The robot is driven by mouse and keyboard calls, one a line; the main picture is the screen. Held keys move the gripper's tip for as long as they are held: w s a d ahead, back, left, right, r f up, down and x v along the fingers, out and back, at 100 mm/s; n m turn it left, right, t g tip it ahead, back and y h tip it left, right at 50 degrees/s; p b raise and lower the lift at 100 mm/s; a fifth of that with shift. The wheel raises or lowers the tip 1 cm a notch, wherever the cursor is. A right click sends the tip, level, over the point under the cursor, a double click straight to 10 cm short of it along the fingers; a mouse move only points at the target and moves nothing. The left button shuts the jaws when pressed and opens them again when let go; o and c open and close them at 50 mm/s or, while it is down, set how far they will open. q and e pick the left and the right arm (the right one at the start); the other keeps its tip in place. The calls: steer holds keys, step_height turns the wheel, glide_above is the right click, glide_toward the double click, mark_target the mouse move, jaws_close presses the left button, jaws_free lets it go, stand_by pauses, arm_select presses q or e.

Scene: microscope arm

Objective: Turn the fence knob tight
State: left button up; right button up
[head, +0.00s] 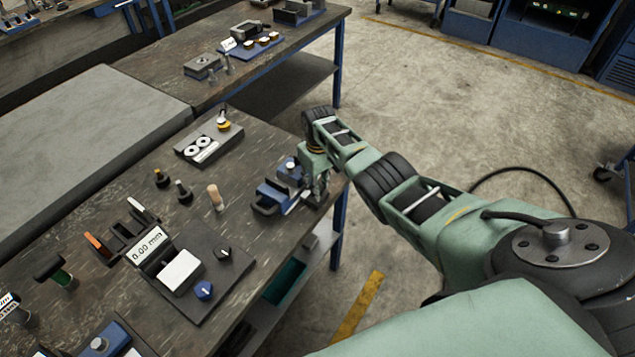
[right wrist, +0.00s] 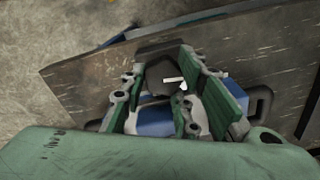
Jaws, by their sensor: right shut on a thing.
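A small blue fixture (head: 268,198) with a silver top stands at the right edge of the workbench in the head view. My right gripper (head: 317,192) points down at its right end. In the right wrist view, a dark rounded knob (right wrist: 160,74) with a white pointer lies between the fingers of my right gripper (right wrist: 168,88), which is shut on it. The blue body (right wrist: 155,120) of the fixture shows beneath the fingers. My fingers hide the knob in the head view. My left gripper is in neither view.
The workbench (head: 150,212) also holds a black panel (head: 222,262) with a 0.00 mm display (head: 148,246) and a blue knob (head: 204,291), several small pegs and a gauge block (head: 205,146). Open floor (head: 430,110) lies to the right.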

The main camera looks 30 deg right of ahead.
steer(key=shift+w+d+r+m, duration=0.25)
steer(key=shift+d+r+m, duration=0.1)
steer(key=shift+m, duration=0.15)
steer(key=o, duration=1)
steer(key=shift+s, duration=0.1)
steer(key=shift+o, duration=0.2)
steer(key=shift+s+f, duration=0.1)
steer(key=shift+f, duration=0.05)
steer(key=shift+a+r, duration=0.2)
steer(key=shift+r, duration=0.35)
step_height(320, 180, up, 11)
steer(key=shift+d, duration=0.2)
steer(key=shift+s, duration=0.1)
